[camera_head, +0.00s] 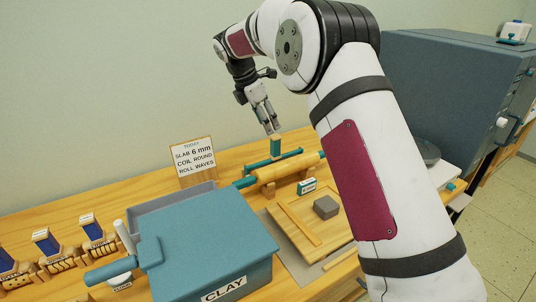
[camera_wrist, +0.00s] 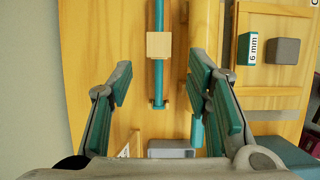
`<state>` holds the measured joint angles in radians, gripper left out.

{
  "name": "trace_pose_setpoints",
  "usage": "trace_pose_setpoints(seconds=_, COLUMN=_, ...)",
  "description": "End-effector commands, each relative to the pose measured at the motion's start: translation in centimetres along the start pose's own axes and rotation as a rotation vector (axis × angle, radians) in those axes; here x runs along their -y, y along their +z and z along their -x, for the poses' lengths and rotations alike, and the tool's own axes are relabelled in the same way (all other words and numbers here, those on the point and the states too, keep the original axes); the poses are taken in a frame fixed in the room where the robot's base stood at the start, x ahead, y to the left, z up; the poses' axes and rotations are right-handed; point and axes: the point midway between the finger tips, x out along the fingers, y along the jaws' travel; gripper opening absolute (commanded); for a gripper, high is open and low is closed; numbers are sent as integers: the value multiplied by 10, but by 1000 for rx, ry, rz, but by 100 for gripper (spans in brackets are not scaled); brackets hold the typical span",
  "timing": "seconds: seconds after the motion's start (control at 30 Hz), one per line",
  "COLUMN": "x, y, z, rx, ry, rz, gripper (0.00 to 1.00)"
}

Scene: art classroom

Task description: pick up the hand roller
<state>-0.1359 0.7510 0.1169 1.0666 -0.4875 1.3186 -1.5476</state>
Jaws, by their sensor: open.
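A thin teal bar with an upright wooden grip (camera_head: 276,147) lies at the back of the wooden table; it looks like the hand roller, though no label confirms it. In the wrist view the wooden grip (camera_wrist: 160,46) shows as a pale square on the bar. Beside it lies a thicker wooden rolling pin (camera_head: 288,170) with teal ends. My gripper (camera_head: 272,130) is open and empty, pointing down just above the grip. In the wrist view the grip is ahead of and between the spread fingers (camera_wrist: 160,88), apparently untouched.
A teal clay box (camera_head: 212,235) stands in front, left of a wooden board (camera_head: 290,235) with a grey block (camera_head: 326,207). A "6 mm" box (camera_head: 307,186) and a sign (camera_head: 194,158) stand close by. A large blue-grey cabinet (camera_head: 445,100) is at the right.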

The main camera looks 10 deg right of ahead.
Motion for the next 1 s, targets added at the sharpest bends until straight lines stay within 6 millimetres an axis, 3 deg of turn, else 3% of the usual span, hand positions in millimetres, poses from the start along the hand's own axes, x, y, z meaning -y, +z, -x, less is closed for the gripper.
trace_pose_setpoints(seconds=0.3, x=1, y=1, z=-59, rx=0, ry=-4, rz=-3, gripper=45)
trace_pose_setpoints(seconds=0.67, x=0, y=2, z=-83, rx=0, ry=-1, rz=-4, gripper=45)
trace_pose_setpoints(seconds=1.0, x=-2, y=3, z=-126, rx=-1, ry=-2, rz=-4, gripper=45)
